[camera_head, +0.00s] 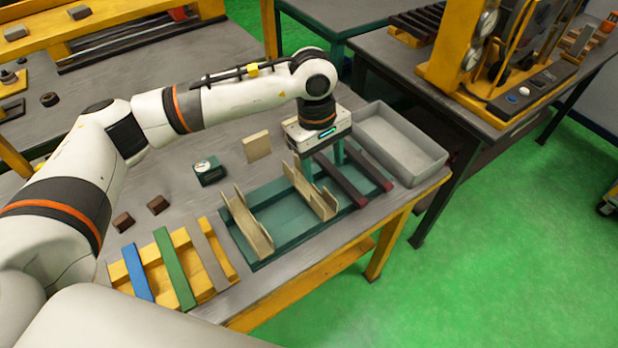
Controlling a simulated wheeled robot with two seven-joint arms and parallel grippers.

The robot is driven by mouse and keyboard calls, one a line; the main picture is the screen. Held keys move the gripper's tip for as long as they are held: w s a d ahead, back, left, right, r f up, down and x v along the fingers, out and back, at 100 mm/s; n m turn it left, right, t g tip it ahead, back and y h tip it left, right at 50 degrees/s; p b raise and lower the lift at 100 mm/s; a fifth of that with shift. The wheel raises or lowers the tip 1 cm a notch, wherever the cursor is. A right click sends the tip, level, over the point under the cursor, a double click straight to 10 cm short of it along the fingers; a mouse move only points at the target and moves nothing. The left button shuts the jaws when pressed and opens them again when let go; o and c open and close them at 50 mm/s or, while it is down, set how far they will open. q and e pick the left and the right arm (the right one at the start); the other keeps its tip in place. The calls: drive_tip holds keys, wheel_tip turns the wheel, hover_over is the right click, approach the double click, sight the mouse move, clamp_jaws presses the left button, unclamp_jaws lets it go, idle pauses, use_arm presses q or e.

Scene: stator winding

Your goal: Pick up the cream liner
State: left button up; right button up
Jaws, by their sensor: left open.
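Two cream channel-shaped pieces lie in a teal tray (282,230): a left one (247,224) and a right one (312,192). A flat cream block (257,146) stands on the table behind the tray. I cannot tell for sure which of these is the cream liner. My left gripper (324,162) points down over the back right part of the tray, close to the right cream channel and the dark red bars. It is open, and I see nothing held in it. My right gripper is not in view.
Two dark red bars (341,183) lie at the tray's right. A grey bin (412,151) stands behind them. A small dark green gauge (208,171) and brown blocks (158,204) sit left. Blue, green and grey strips lie on a yellow rack (222,257).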

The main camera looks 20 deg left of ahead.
use_arm(q)
drive_tip(key=w+a+y, duration=0.1)
drive_tip(key=a+y, duration=0.1)
drive_tip(key=a, duration=0.1)
drive_tip(key=p, duration=0.3)
approach(310, 186)
drive_tip(key=s, duration=0.1)
drive_tip(key=s+f, duration=0.1)
drive_tip(key=shift+s+d+f, duration=0.1)
drive_tip(key=shift+s+d, duration=0.05)
drive_tip(key=shift+s, duration=0.15)
drive_tip(key=shift+f, duration=0.3)
wheel_tip(310, 186, down, 5)
drive_tip(key=shift+w+r+p, duration=0.1)
drive_tip(key=shift+w+p, duration=0.05)
drive_tip(key=shift+p, duration=1.05)
drive_tip(key=shift+f, duration=0.3)
drive_tip(key=c, duration=0.8)
